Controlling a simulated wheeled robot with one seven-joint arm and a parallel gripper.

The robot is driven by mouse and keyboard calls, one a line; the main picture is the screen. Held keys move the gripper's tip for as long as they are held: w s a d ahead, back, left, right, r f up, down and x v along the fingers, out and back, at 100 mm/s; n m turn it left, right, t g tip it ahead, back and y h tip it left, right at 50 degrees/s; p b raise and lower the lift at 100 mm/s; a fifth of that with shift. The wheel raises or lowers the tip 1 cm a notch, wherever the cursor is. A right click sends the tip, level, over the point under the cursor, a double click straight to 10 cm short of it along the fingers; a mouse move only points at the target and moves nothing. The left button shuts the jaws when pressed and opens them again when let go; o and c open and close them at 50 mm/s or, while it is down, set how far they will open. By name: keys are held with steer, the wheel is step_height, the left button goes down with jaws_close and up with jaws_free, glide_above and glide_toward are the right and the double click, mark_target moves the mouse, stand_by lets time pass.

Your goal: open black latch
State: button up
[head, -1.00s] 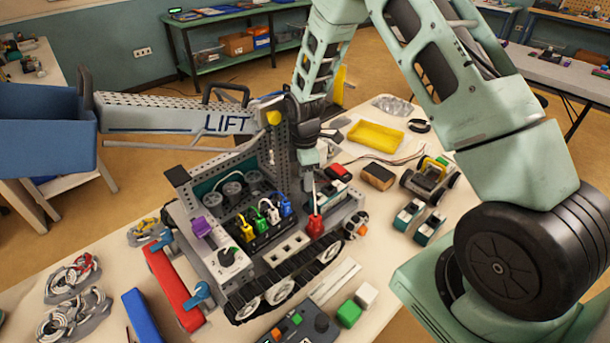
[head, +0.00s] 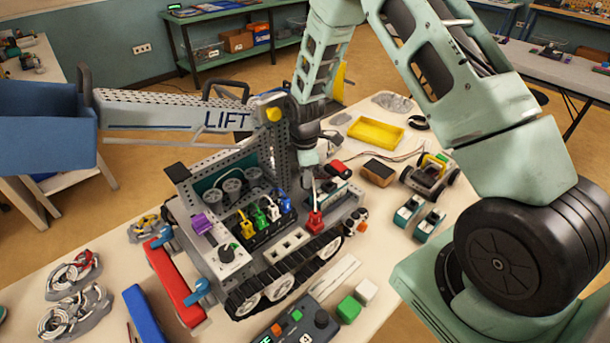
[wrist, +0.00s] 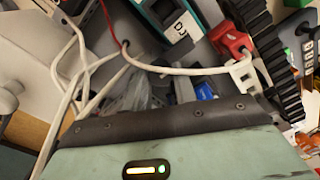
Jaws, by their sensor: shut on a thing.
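My gripper (head: 306,180) points down at the grey tracked robot (head: 230,265), between the row of coloured plugs and the battery bay at its right rear. The jaws are shut, but what they hold is hidden in both views. I cannot make out a black latch for certain. In the wrist view the dark edge and green housing of my gripper cover the lower half. A red plug (head: 315,222) with a white lead stands just in front of the gripper; the red plug also shows in the wrist view (wrist: 231,40).
A perforated upright plate (head: 273,150) and the LIFT boom (head: 180,115) rise behind. White leads (wrist: 75,70) run near the gripper. A yellow tray (head: 376,133) lies at the back right.

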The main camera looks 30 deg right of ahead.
steer(key=m+b, duration=0.1)
steer(key=m, duration=0.3)
steer(key=shift+m+b, duration=0.3)
steer(key=m+b, duration=0.1)
steer(key=m, duration=0.8)
steer(key=shift+b, duration=0.4)
steer(key=shift+m+t, duration=0.3)
steer(key=shift+m, duration=1.6)
steer(key=o, duration=1)
steer(key=shift+c, duration=0.2)
steer(key=shift+r, duration=0.1)
